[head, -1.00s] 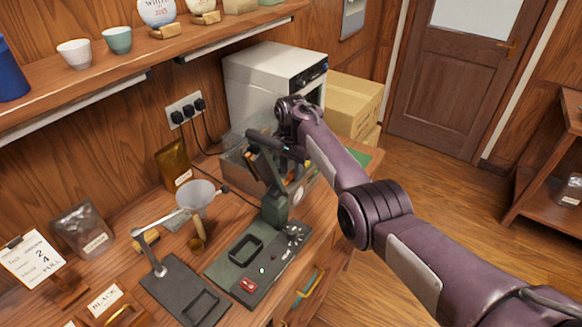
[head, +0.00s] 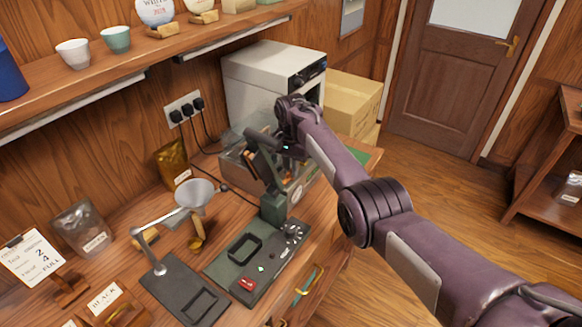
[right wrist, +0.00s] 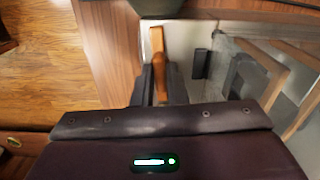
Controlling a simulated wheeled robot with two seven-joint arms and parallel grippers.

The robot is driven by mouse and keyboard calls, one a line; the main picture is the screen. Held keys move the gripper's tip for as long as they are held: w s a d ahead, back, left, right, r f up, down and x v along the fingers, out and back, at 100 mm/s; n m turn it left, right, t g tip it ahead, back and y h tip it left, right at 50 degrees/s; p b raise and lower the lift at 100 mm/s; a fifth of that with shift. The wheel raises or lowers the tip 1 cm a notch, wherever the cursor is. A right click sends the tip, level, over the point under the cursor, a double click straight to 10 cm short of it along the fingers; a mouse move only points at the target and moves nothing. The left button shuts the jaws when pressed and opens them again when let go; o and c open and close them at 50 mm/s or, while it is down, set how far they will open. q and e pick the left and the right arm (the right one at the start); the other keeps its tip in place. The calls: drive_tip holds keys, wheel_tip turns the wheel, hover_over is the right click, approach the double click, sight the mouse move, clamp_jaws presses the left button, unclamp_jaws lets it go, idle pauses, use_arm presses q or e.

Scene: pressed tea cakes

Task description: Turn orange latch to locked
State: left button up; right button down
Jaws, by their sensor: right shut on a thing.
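My right gripper (head: 268,172) is at the top of the green press (head: 273,208), at the end of the arm coming from the right. In the right wrist view my right gripper (right wrist: 158,82) is shut on a narrow orange-brown bar, which looks like the orange latch (right wrist: 157,45). The bar sticks out beyond the fingertips, and part of it is hidden between them. A dark green part of the press shows at the top of that view. In the head view the latch is hidden or too small to make out. My left gripper is not in view.
A clear-sided box (head: 238,172) stands close behind the press, and a white oven (head: 262,78) is further back. Floor is open at the right.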

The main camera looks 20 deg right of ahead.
drive_tip(key=n, duration=0.8)
drive_tip(key=shift+n, duration=0.4)
drive_tip(key=n, duration=0.4)
drive_tip(key=shift+n+b, duration=0.35)
drive_tip(key=shift+n, duration=1.75)
drive_tip(key=c, duration=1.5)
unclamp_jaws()
drive_tip(key=shift+r, duration=0.1)
